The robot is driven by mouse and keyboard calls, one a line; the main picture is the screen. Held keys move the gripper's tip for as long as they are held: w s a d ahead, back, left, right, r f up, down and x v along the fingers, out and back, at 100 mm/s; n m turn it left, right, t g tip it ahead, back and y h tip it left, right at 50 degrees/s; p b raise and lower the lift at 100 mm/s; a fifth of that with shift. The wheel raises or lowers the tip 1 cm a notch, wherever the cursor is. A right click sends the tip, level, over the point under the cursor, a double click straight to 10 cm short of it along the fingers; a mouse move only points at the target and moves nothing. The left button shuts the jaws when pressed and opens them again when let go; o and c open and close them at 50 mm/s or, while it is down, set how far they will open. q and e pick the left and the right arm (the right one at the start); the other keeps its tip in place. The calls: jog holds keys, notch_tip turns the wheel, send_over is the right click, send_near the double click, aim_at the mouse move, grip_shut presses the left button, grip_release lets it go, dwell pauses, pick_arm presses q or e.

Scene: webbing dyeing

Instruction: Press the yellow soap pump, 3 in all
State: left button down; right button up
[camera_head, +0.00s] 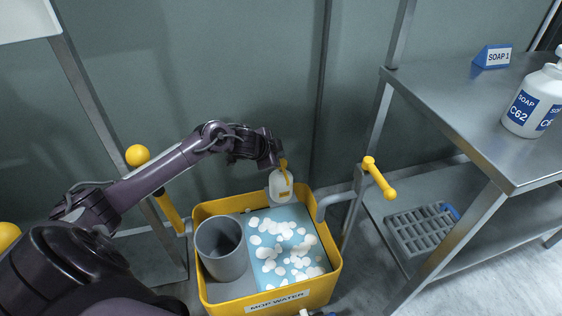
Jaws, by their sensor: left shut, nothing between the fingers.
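The yellow soap pump (284,168) tops a small white bottle (281,187) at the back rim of the yellow mop bucket. My left arm reaches in from the left, and its gripper (273,160) is shut and empty right at the pump's head. It hides part of the head, and I cannot tell whether it touches the pump or how far the pump is pressed down. My right gripper is not in view.
The yellow bucket (321,291), marked MOP WATER, holds a grey cylinder (222,249) and blue water with white foam (283,240). A yellow-gripped handle (379,178) stands to its right.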

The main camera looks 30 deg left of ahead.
pick_arm(q)
jog(key=shift+f, duration=0.1)
dwell(0.3)
jog(key=shift+f, duration=0.35)
jog(key=shift+s+f+b, duration=0.1)
jog(key=shift+f+b, duration=0.35)
jog(key=shift+f, duration=0.6)
dwell(1.0)
jog(key=shift+r+p, duration=1.35)
jog(key=shift+p, duration=0.05)
jog(key=shift+r, duration=0.15)
notch_tip(320, 180, up, 5)
jog(key=p, duration=0.5)
jog(key=shift+p, duration=0.3)
